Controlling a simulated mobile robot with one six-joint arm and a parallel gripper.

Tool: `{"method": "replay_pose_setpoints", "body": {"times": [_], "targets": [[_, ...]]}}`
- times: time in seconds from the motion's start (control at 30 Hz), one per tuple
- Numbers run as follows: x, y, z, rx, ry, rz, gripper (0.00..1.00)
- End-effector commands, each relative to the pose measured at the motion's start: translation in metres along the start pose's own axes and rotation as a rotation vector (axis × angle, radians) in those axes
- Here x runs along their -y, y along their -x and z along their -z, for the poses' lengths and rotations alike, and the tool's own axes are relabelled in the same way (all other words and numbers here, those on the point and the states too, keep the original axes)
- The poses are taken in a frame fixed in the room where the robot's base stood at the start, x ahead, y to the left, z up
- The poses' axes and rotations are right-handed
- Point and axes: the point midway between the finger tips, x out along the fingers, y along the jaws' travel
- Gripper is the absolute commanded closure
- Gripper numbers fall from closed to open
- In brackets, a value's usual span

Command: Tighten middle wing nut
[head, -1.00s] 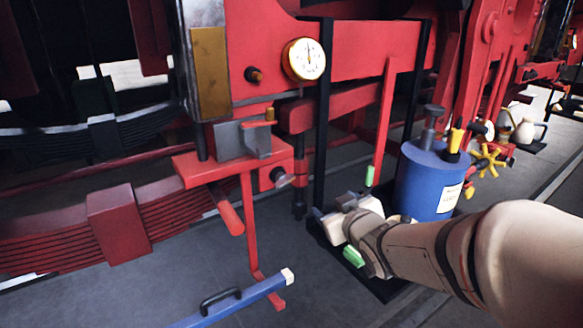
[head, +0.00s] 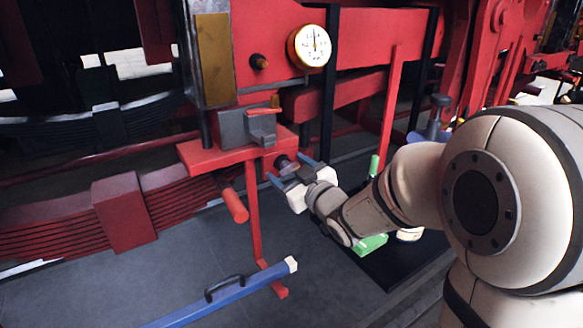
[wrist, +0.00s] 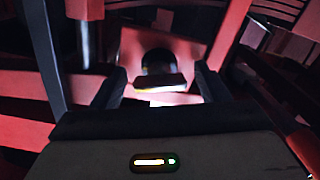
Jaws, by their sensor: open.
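A dark round knob with a greyish wing piece, which looks like a wing nut (head: 283,162), sits on the face of the red bracket (head: 215,155). My gripper (head: 288,167) is open at it, with one blue-tipped finger on each side in the head view. In the wrist view the wing piece (wrist: 160,82) lies between the two dark fingers of my gripper (wrist: 158,88), in front of a dark round base. There are gaps to both fingers, and I cannot tell whether either touches. Other wing nuts cannot be made out.
A pressure gauge (head: 309,46) is above on the red frame. A grey block (head: 235,130) sits on the bracket, and a red handle (head: 235,205) sticks out below. A blue bar (head: 225,300) with a black handle is low in front. A black mat (head: 405,265) holds green items.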

Motion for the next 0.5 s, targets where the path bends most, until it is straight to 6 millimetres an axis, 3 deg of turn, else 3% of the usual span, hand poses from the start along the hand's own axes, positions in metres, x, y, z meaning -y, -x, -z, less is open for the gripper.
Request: {"method": "replay_pose_setpoints", "body": {"times": [0.3,0.5], "targets": [[-0.0007,-0.0032,-0.0001,0.000,0.000,-0.002,0.33],[-0.0009,-0.0030,-0.0002,0.001,0.000,-0.002,0.49]]}}
